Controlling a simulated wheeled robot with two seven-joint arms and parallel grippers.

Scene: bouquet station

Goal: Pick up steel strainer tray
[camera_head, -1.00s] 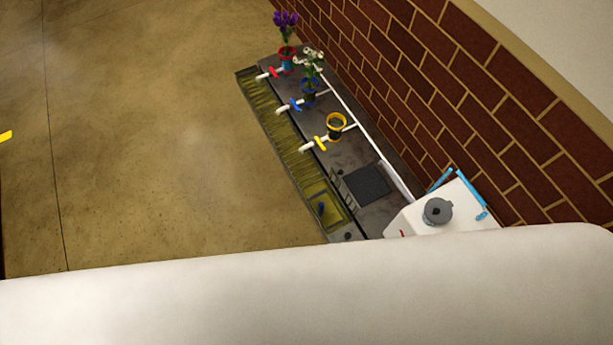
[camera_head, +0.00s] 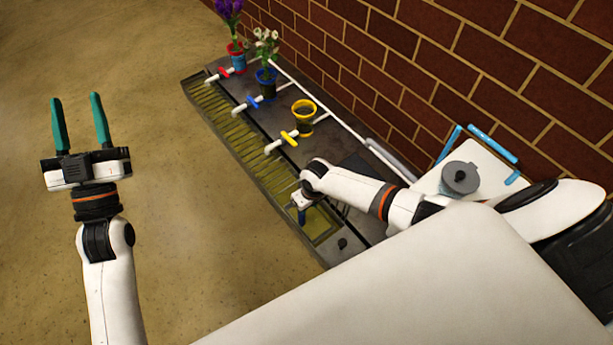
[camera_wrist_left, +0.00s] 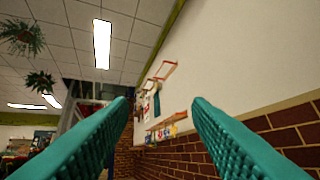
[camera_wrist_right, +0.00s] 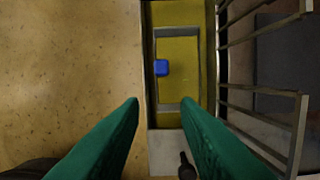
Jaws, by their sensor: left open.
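What looks like the steel strainer tray is a grey rectangular frame (camera_wrist_right: 152,95) with a yellowish inside, set in the trough in the right wrist view. A blue block (camera_wrist_right: 162,68) sits at its left side. My right gripper (camera_wrist_right: 161,102) is above the tray's near end, fingers apart with nothing between them. In the head view, my right arm partly covers this end of the trough, and its fingers are hard to make out. My left gripper (camera_head: 77,98) is raised over bare floor at the left, open and empty, pointing up.
A bench beside the brick wall (camera_head: 470,60) carries a yellow pot (camera_head: 304,110), two flower pots and coloured valves. A grated trough (camera_head: 225,120) runs along its front. A metal rack (camera_wrist_right: 297,130) rises right of the tray. The left floor is clear.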

